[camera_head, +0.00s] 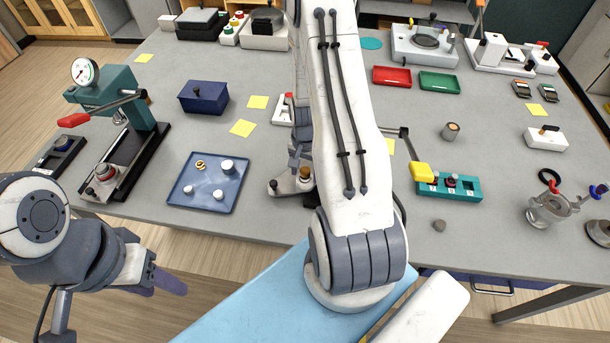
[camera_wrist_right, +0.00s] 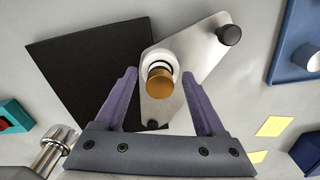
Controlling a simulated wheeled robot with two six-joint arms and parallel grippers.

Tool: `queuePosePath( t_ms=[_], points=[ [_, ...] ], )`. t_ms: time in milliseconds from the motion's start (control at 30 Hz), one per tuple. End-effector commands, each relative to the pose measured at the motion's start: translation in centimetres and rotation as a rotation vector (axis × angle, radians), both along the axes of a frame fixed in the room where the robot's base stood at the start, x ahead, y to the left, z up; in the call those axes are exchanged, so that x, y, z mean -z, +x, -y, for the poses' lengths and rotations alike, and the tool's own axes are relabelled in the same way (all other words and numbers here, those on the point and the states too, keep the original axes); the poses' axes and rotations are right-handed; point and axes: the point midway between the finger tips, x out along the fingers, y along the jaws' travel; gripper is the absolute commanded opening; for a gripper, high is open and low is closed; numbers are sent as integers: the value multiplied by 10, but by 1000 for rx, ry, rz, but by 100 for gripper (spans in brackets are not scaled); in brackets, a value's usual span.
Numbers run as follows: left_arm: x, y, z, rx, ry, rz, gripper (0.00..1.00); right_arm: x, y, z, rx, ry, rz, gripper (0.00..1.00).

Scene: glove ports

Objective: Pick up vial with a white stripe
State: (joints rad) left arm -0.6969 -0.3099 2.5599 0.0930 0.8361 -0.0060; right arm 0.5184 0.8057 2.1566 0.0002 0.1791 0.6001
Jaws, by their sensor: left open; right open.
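A vial (camera_wrist_right: 160,80) with an amber-brown top stands in a pale round seat on a metal plate (camera_wrist_right: 185,50) in the right wrist view; the plate and vial (camera_head: 304,180) also show in the head view. In the head view my right arm hides much of that area. A teal block (camera_head: 447,186) holds small red and dark tops. My left gripper (camera_head: 165,284) is open and empty, off the table's front edge.
A blue tray (camera_head: 185,203) with small round pieces lies left of the plate. A teal press (camera_head: 112,90) with a red-tipped lever stands farther left. A metal pot (camera_head: 545,212) stands at the right. Grey table shows between the tray and plate.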

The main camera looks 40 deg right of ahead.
Motion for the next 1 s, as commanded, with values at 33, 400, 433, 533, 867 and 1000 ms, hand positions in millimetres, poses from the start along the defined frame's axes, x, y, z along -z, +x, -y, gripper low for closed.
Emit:
queuePosePath(
  t_ms=[33, 400, 433, 533, 867, 1000],
  points=[
    [0, 0, 0, 0, 0, 0, 50, 1, 0, 0, 0, 0, 0, 72],
    [0, 0, 0, 0, 0, 0, 50, 1, 0, 0, 0, 0, 0, 3],
    [0, 0, 0, 0, 0, 0, 50, 1, 0, 0, 0, 0, 0, 0],
    [0, 0, 0, 0, 0, 0, 50, 1, 0, 0, 0, 0, 0, 0],
    [3, 0, 0, 0, 0, 0, 50, -5, 1, 1, 0, 0, 1, 0],
    [7, 0, 0, -1, 0, 0, 50, -18, 1, 1, 0, -3, 4, 0]
  ],
)
